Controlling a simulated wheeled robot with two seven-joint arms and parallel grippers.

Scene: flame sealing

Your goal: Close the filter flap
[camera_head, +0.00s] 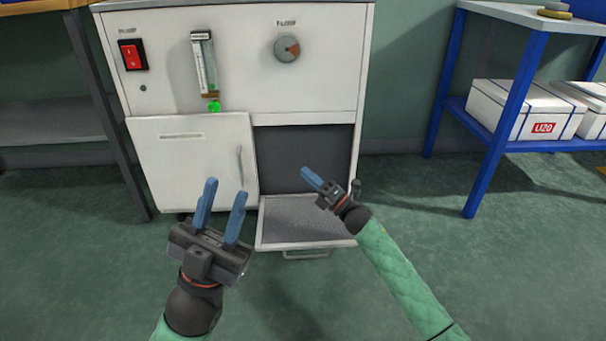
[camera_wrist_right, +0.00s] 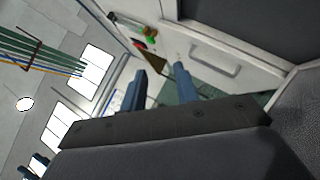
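The filter flap (camera_head: 304,222) is a light panel with a grey mesh inner face. It hangs folded down and out from the bottom of the dark opening (camera_head: 305,158) in the white cabinet, with a handle (camera_head: 305,254) below its front edge. My right gripper (camera_head: 309,177) is above the flap, in front of the opening; its fingers are apart and empty in the right wrist view (camera_wrist_right: 160,85). My left gripper (camera_head: 223,200) is open and empty, in front of the cabinet's closed left door (camera_head: 190,155). I cannot tell whether the right gripper touches the flap.
The cabinet front has a red switch (camera_head: 132,55), a flow gauge (camera_head: 203,65) with a green knob, and a round dial (camera_head: 287,49). A blue-legged table (camera_head: 508,90) with white boxes (camera_head: 530,110) stands at right. Green floor is clear in front.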

